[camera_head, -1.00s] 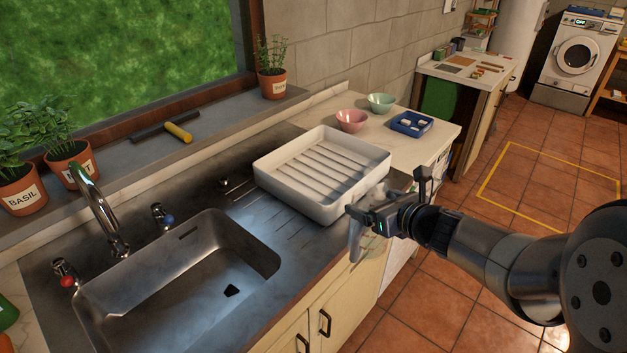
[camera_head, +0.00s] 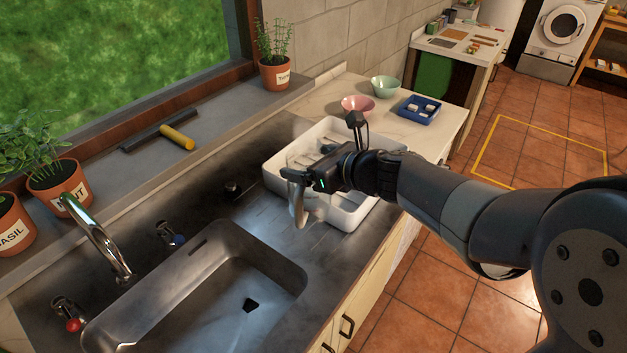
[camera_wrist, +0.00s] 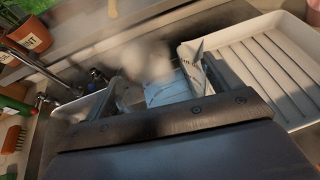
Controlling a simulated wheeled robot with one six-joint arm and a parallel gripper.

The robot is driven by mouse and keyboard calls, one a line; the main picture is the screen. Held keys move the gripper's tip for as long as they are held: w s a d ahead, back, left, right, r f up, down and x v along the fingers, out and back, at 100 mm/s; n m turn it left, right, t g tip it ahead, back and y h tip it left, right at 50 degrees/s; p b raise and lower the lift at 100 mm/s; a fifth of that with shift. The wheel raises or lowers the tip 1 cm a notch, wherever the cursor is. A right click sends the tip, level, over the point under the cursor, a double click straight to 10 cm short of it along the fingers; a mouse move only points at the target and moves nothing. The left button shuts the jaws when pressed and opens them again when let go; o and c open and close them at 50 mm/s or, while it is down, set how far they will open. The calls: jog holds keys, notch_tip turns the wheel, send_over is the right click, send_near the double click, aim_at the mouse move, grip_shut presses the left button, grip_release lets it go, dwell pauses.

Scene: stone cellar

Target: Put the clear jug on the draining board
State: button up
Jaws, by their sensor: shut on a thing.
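The draining board is the grooved grey metal (camera_head: 318,240) beside the sink basin. The jug is over or near these grooves, by the front left corner of a white ribbed tray. I cannot tell whether its base touches the metal.
The white tray (camera_head: 346,217) covers the right of the metal top; it also shows in the wrist view (camera_wrist: 277,72). The sink basin (camera_head: 205,300) lies left, with a tall tap (camera_head: 100,240). Pink (camera_head: 357,104) and green (camera_head: 384,86) bowls and a blue tray (camera_head: 420,110) stand beyond.

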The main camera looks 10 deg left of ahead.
aim_at(311, 196)
notch_tip(311, 196, down, 10)
jog(key=shift+r+b, duration=0.15)
jog(key=shift+b, duration=1)
jog(key=shift+f, duration=0.2)
jog(key=o, duration=1.9)
jog(key=shift+r, duration=0.2)
jog(key=v, duration=1.2)
jog(key=shift+d, duration=0.15)
